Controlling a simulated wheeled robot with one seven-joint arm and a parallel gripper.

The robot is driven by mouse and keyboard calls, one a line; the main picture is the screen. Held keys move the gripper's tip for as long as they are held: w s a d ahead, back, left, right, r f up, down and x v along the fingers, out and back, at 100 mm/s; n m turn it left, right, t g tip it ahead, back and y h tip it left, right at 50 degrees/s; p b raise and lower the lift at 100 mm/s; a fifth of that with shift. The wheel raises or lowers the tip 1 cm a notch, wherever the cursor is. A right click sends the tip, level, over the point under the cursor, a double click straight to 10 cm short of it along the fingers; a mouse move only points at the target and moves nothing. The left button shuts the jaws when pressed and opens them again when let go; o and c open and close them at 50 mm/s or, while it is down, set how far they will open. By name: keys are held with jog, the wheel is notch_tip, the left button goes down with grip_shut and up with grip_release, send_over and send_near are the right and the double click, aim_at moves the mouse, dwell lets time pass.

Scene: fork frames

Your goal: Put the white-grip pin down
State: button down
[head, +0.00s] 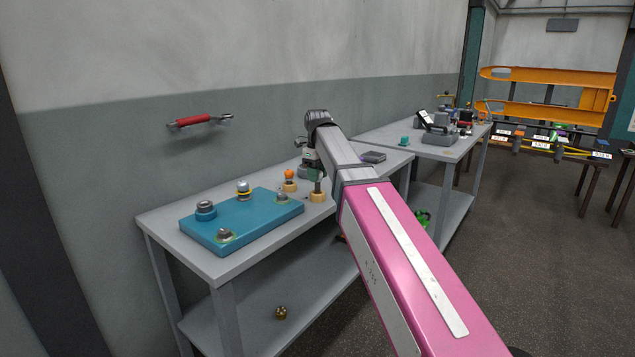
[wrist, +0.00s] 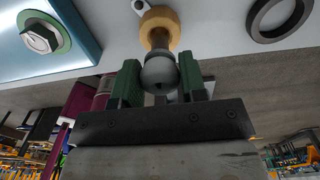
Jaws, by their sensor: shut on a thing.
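The pin's shank runs from the grip toward a tan ring-shaped holder (wrist: 158,22). In the head view my gripper (head: 316,182) is low over the grey table, right above that holder (head: 317,197). I cannot tell whether the pin's tip is inside the holder or just over it. The pin is mostly hidden by my gripper in the head view.
An orange-topped pin (head: 289,174) stands in a similar holder close to the left. A blue plate (head: 255,222) with several metal fittings lies further left. A dark ring (wrist: 280,18) lies beside the holder. A grey block (head: 373,156) lies to the right.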

jog(key=shift+f, duration=1.3)
jog(key=shift+f, duration=0.15)
jog(key=c, duration=0.7)
grip_release()
notch_tip(320, 180, up, 12)
jog(key=shift+r, duration=0.2)
